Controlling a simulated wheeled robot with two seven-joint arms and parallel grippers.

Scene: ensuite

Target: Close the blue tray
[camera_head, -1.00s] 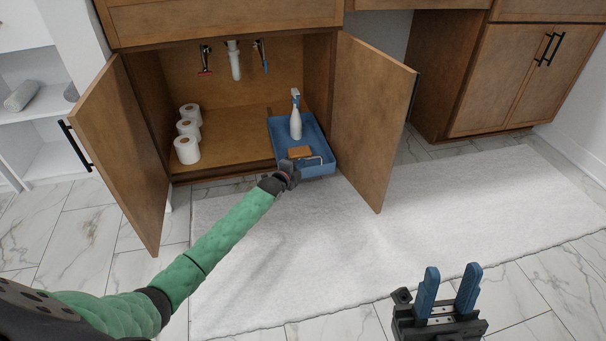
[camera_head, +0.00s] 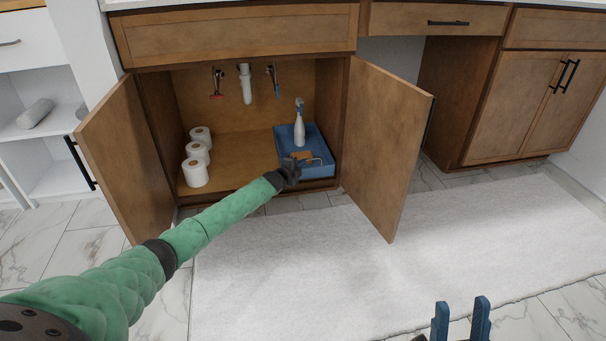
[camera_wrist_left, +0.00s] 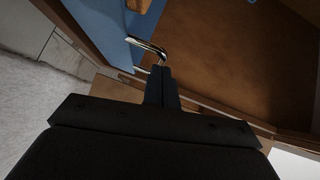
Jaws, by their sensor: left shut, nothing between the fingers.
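The blue tray (camera_head: 320,171) sits at the right side of the open under-sink cabinet, its front about level with the cabinet's front edge. A white spray bottle and a brown block are in it. My left gripper (camera_head: 291,171) is shut and empty at the tray's front left. In the left wrist view, its fingertips (camera_wrist_left: 161,72) are close to the silver bar handle (camera_wrist_left: 148,46) and the blue tray wall (camera_wrist_left: 95,22); contact is unclear. My right gripper (camera_head: 460,320) is open and empty over the rug, partly cut off by the lower edge.
Two open doors flank the cabinet: left (camera_head: 125,160) and right (camera_head: 385,145). Several white paper rolls (camera_head: 196,172) stand inside on the left. Pipes (camera_head: 245,84) hang at the back. A white rug (camera_head: 300,270) covers the floor in front.

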